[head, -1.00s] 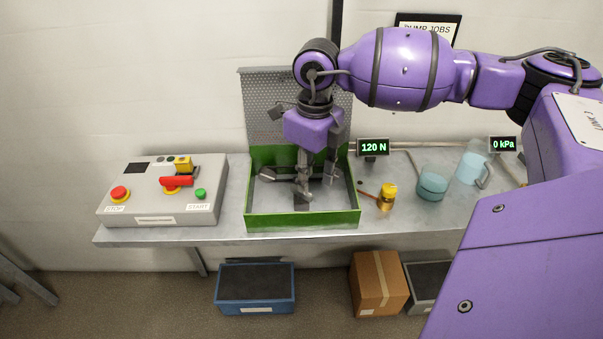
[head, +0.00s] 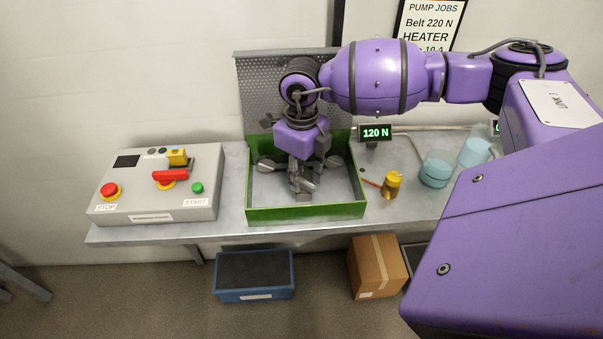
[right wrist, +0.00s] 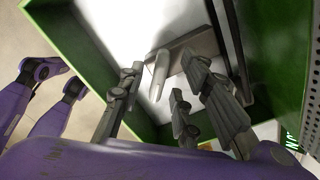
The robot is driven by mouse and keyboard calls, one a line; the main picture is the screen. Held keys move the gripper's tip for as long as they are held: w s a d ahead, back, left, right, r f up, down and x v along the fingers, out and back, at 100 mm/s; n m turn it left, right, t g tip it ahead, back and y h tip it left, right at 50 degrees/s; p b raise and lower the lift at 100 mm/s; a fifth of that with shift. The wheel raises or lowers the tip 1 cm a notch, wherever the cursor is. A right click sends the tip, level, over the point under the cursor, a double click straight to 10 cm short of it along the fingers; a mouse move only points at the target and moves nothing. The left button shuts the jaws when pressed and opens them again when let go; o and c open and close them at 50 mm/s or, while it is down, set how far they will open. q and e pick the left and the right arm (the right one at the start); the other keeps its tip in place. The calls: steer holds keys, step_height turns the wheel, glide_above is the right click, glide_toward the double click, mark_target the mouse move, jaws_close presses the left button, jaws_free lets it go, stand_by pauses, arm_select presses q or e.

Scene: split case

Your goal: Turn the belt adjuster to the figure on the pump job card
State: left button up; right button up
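The pump job card (head: 432,22) on the back wall reads "PUMP JOBS, Belt 220 N, HEATER"; its lowest line is partly covered by my arm. The belt display (head: 375,133) reads 120 N. The belt adjuster appears to be the grey peg with a crossbar (right wrist: 158,72) inside the green-walled tray (head: 310,210); in the head view my gripper largely hides it. My right gripper (head: 302,182) points down into the tray. In the right wrist view its fingers (right wrist: 162,62) are spread, with the peg between and beyond them; contact cannot be told. My left gripper is out of view.
A control box (head: 155,195) with a red stop button, red handle and green start button stands left. A perforated panel (head: 255,85) rises behind the tray.

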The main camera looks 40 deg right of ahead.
jaws_close()
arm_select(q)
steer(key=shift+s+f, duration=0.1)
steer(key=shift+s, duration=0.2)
